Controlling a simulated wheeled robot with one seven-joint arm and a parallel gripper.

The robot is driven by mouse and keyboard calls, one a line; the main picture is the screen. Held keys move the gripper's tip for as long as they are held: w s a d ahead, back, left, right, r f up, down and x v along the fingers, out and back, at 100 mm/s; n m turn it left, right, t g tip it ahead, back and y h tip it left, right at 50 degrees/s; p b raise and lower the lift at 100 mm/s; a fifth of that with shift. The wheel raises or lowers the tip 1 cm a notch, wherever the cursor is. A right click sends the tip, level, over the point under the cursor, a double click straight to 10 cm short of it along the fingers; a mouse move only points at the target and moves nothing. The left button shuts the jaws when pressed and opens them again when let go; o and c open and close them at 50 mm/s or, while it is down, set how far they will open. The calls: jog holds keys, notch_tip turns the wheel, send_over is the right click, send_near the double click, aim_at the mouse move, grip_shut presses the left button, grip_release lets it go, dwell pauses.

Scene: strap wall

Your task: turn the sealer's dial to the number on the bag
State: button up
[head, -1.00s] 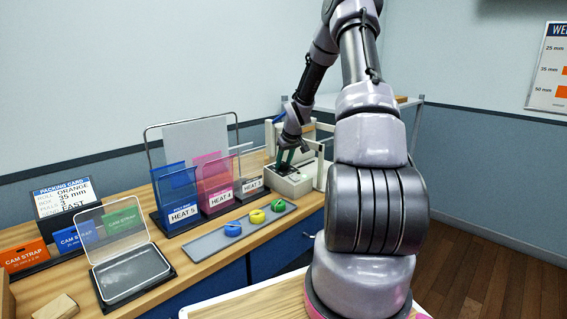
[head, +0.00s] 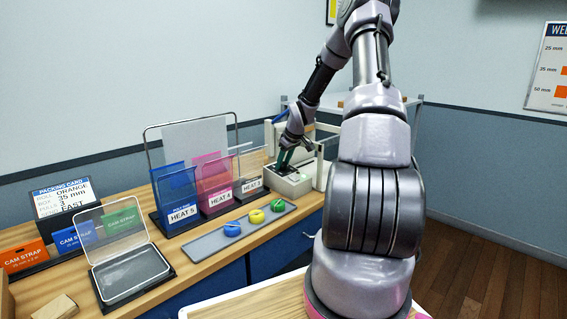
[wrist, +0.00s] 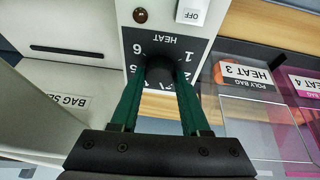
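The sealer (head: 291,184), a pale box with a frame, stands at the far end of the bench. Its black dial (wrist: 160,70) is on a dark panel marked HEAT; 6, 1 and 2 are readable around it, and the lower numbers are partly covered. My gripper (wrist: 159,80) has its green fingers on both sides of the dial, apparently closed on it. I cannot see the dial's pointer. Three bags stand in a rack: blue HEAT 5 (head: 178,190), pink HEAT 4 (head: 214,181) and clear HEAT 3 (head: 248,172), whose label also shows in the wrist view (wrist: 247,75).
An OFF switch (wrist: 193,13) and a reddish lamp (wrist: 140,15) sit beside the dial. A tray (head: 203,245) with blue, yellow and green pieces lies before the bags. A packing card (head: 63,197), cam strap packets and an open clear case (head: 130,272) are at left.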

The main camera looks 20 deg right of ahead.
jog(key=o, duration=0.4)
jog(key=v, duration=1)
jog(key=shift+s+r, duration=0.2)
jog(key=shift+r, duration=0.15)
